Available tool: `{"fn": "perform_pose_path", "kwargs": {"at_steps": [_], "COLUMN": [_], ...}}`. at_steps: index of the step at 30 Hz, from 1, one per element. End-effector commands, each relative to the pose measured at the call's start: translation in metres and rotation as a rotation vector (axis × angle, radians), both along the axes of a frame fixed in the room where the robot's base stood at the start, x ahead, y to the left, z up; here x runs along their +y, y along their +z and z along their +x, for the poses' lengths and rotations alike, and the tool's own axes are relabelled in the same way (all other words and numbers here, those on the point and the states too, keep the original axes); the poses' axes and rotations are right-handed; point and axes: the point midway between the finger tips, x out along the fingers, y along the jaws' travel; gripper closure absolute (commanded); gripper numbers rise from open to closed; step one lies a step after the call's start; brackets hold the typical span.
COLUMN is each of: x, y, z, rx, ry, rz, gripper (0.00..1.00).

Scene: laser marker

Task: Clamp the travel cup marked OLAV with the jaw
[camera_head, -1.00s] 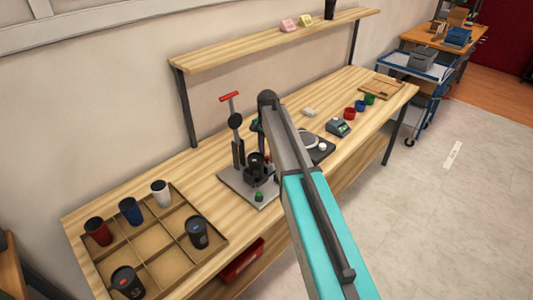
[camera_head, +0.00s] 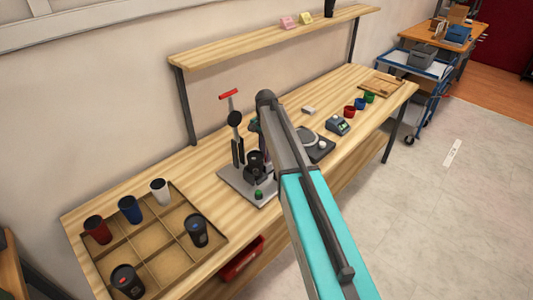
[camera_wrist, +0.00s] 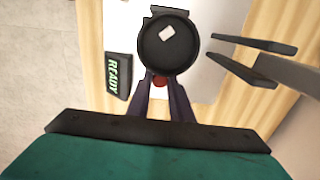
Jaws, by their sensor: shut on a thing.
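A dark travel cup (camera_head: 255,160) stands upright on the grey base plate (camera_head: 235,178) of the laser marker. In the wrist view the cup's (camera_wrist: 168,45) round black lid with a pale tab shows from above. No OLAV marking can be read. My gripper (camera_wrist: 166,82) is beside the cup, its dark fingers closed around a small red knob (camera_wrist: 160,80) at the cup's near side. The lid partly hides the fingertips. Black bars (camera_wrist: 250,40) stand to the cup's right.
A display (camera_wrist: 118,77) reads READY left of the cup. The marker's column has a red handle (camera_head: 229,94). A divided tray (camera_head: 155,240) with several cups is at left.

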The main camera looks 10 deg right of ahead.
Motion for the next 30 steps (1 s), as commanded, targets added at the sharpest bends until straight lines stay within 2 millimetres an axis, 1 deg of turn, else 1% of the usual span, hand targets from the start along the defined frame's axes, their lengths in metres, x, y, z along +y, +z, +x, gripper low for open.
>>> {"fn": "perform_pose_path", "kwargs": {"at_steps": [2, 9, 10, 12, 13, 23, 26, 30], "x": [0.005, 0.004, 0.004, 0.004, 0.005, 0.005, 0.005, 0.006], "y": [-0.001, 0.000, 0.000, 0.000, 0.000, 0.000, 0.002, 0.010], "z": [-0.004, -0.003, -0.003, -0.003, -0.003, -0.003, -0.003, -0.002], "rx": [0.003, 0.002, 0.002, 0.002, 0.002, 0.002, 0.001, 0.000], "ry": [0.001, 0.000, 0.000, 0.000, 0.001, 0.002, 0.002, 0.002], "rz": [0.002, 0.001, 0.001, 0.001, 0.001, 0.001, 0.002, 0.001], "gripper": [1.00, 1.00, 0.76, 0.64, 0.61, 0.61, 0.61, 0.61]}}
